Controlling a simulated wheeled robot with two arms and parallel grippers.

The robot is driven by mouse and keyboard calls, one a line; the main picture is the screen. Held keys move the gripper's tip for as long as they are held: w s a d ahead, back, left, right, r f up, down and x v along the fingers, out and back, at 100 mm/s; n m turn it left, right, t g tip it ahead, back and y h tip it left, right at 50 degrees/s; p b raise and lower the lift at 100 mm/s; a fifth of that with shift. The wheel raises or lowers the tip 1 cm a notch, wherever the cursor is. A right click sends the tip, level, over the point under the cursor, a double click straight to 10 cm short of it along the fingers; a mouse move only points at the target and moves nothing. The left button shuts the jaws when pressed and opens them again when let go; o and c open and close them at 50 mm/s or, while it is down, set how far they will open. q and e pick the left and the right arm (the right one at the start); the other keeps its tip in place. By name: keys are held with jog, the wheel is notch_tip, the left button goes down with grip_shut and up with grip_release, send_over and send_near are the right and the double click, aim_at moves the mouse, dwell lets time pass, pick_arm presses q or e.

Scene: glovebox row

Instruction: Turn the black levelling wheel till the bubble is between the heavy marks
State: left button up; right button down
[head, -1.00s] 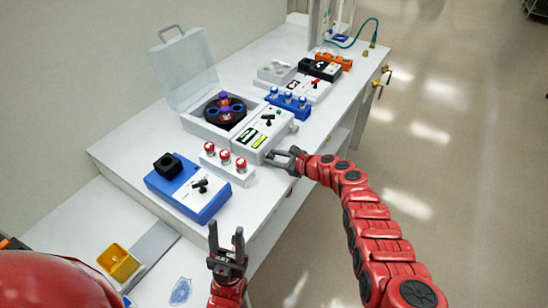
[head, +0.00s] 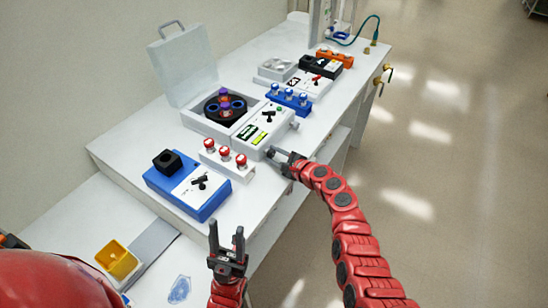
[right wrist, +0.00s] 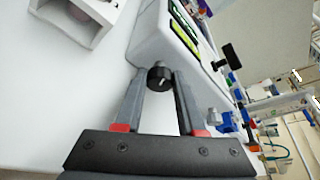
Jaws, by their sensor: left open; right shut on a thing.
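The white centrifuge (head: 196,123) stands on the bench with its clear lid up. Its front panel carries a yellow-green level window (head: 257,137), also in the right wrist view (right wrist: 184,36); the bubble is too small to make out. The black levelling wheel (right wrist: 160,77) sits on the unit's side, with a pale line on its face. My right gripper (right wrist: 160,80) is shut on the wheel, one finger on each side. In the head view this gripper (head: 272,154) hides the wheel. My left gripper (head: 227,232) is open and empty in front of the bench.
A white block with red knobs (head: 224,154) and a blue box with a black block (head: 186,185) stand nearer. A blue rack with white-topped knobs (head: 289,100) stands beyond. A yellow bin (head: 118,259) is at lower left. The floor at right is clear.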

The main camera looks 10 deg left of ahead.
jog(key=shift+f+n+t+b, duration=0.1)
jog(key=shift+n+t+b, duration=0.3)
jog(key=shift+b, duration=0.15)
jog(key=c, duration=0.5)
grip_release()
